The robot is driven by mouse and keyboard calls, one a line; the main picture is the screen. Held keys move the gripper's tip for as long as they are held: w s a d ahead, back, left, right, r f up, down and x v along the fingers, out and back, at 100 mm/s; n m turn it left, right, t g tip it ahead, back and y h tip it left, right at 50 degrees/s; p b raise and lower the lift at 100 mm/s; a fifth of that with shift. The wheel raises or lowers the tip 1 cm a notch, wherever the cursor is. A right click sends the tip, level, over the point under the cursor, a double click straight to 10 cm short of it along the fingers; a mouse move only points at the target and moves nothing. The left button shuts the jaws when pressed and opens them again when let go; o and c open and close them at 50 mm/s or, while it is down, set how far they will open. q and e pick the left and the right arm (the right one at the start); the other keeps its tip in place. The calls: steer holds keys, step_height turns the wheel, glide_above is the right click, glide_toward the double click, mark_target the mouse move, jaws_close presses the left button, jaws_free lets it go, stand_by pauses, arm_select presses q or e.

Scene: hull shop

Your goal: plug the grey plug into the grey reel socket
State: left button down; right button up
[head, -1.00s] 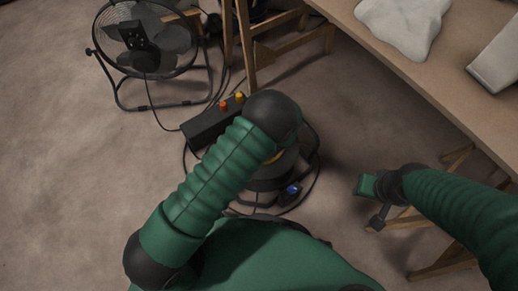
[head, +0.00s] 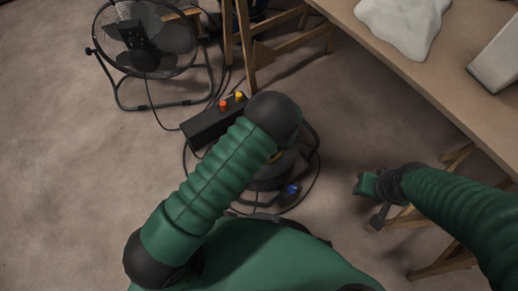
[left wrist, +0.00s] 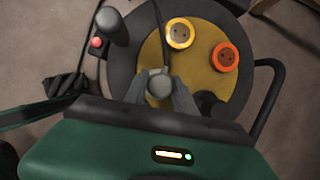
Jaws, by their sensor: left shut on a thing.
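The cable reel (left wrist: 207,72) has a yellow-brown face and a dark rim, and fills much of the left wrist view. In the head view the reel (head: 268,178) is mostly hidden by my left arm. My left gripper (left wrist: 158,88) is shut on the grey plug (left wrist: 158,84) over the lower middle of the reel face. A yellow socket (left wrist: 179,33) and an orange socket (left wrist: 225,56) show beyond the plug. A dark round part (left wrist: 209,103) lies to its right. I cannot make out the grey socket or whether the plug is seated. My right gripper (head: 372,203) is open and empty.
Loose cables lie around. A wooden workbench (head: 440,80) bounds the right. The floor at left is clear.

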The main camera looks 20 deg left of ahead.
arm_select(q)
steer(key=shift+f, duration=0.15)
arm_select(e)
steer(key=shift+f, duration=0.1)
arm_select(q)
steer(key=c, duration=0.9)
jaws_free()
